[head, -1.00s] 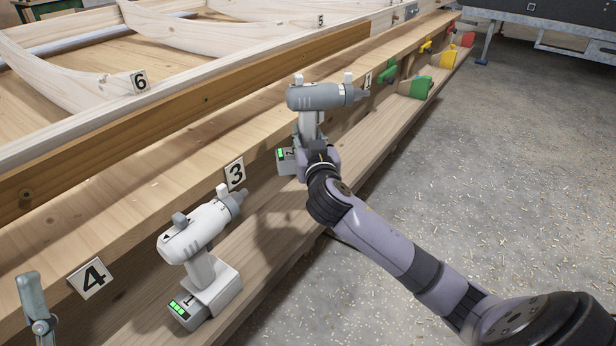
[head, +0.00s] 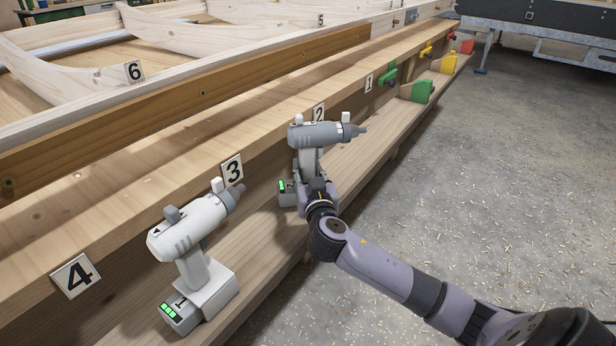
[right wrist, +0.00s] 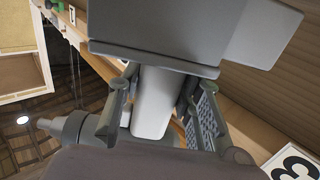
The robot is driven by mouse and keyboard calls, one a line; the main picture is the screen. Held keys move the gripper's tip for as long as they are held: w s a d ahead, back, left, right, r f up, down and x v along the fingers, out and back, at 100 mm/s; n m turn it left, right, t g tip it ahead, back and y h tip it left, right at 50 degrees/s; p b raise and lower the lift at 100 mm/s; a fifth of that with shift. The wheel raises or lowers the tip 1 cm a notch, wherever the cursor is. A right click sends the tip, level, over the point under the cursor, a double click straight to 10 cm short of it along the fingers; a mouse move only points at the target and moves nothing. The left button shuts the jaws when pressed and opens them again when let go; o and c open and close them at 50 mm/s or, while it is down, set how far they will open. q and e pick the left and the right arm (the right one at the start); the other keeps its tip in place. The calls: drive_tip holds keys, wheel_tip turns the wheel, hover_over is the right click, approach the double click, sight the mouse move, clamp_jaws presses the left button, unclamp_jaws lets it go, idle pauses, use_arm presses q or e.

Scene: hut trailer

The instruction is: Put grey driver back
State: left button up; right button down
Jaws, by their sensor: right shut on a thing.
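The grey driver (head: 322,135) is upright at the shelf spot with label 2 (head: 319,113), its nose to the right. Its base (head: 287,192), with green lights, is at the lower shelf (head: 262,235); I cannot tell whether it touches. My right gripper (head: 314,188) is shut around its handle, low down near the base. The right wrist view shows the fingers (right wrist: 160,108) on both sides of the pale handle (right wrist: 153,103), with the base (right wrist: 155,35) above in that picture. My left gripper is not in view.
A white driver (head: 192,230) marked 1 stands nearer, by label 3 (head: 232,170). Label 4 (head: 73,276) is at the lower left. Green (head: 422,91), yellow (head: 449,63) and red items stand farther along the shelf.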

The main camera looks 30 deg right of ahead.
drive_tip(key=shift+r, duration=0.1)
drive_tip(key=c, duration=1.1)
unclamp_jaws()
drive_tip(key=shift+f, duration=0.25)
drive_tip(key=shift+r, duration=0.15)
drive_tip(key=shift+s+a, duration=0.15)
drive_tip(key=shift+s, duration=0.1)
drive_tip(key=p+v, duration=0.2)
drive_tip(key=v, duration=0.9)
drive_tip(key=shift+s, duration=0.3)
